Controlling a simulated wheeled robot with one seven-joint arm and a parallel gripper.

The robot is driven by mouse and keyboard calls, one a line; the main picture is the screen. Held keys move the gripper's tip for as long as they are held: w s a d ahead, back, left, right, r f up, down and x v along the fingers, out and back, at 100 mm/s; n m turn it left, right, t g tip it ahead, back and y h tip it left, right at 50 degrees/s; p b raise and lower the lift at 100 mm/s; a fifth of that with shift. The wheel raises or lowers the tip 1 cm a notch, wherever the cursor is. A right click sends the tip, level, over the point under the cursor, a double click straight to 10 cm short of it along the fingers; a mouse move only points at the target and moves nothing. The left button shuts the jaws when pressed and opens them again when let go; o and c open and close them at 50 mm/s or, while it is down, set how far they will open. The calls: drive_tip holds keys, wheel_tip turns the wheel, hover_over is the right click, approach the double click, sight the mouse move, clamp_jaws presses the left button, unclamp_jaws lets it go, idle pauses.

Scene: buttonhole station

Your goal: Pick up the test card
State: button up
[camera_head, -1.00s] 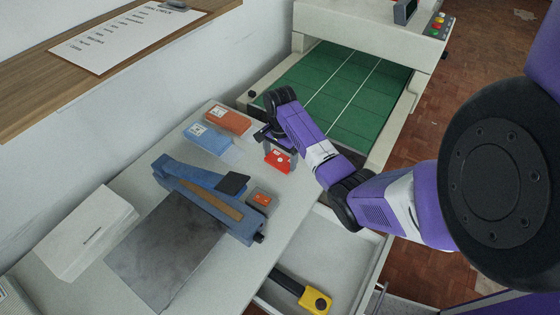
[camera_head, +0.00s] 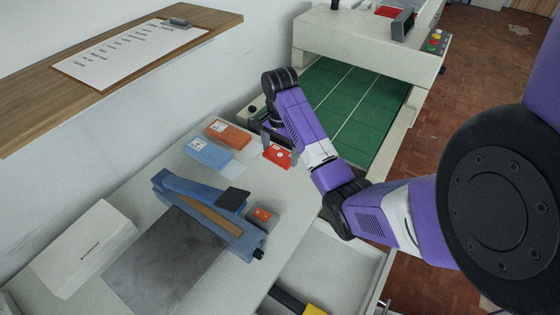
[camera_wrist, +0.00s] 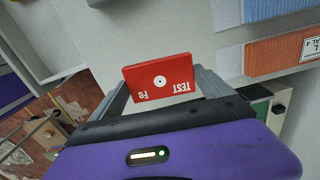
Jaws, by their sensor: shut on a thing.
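The red test card (camera_head: 277,155) is between the fingers of my gripper (camera_head: 279,145), over the right part of the light table.
Blue box (camera_head: 208,153) and orange box (camera_head: 228,133) stand left of the card. A blue press-like tool (camera_head: 210,210) and small orange-topped block (camera_head: 262,215) are nearer. An open drawer (camera_head: 335,265) is below right; a green-bedded machine (camera_head: 365,115) stands behind.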

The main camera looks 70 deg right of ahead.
sight(280, 154)
wheel_tip(280, 154, up, 5)
drive_tip(key=p, duration=0.3)
drive_tip(key=shift+d+f, duration=0.1)
drive_tip(key=shift+f, duration=0.1)
drive_tip(key=shift+w+d+r+b, duration=0.1)
drive_tip(key=shift+r+b, duration=0.05)
drive_tip(key=shift+b, duration=0.15)
drive_tip(key=shift+w+d+r, duration=0.1)
drive_tip(key=shift+w+r, duration=0.05)
drive_tip(key=shift+r, duration=0.55)
drive_tip(key=shift+s+a+r, duration=0.2)
drive_tip(key=shift+s+r, duration=0.1)
wheel_tip(280, 154, up, 3)
drive_tip(key=shift+a+f, duration=0.1)
drive_tip(key=shift+f, duration=0.05)
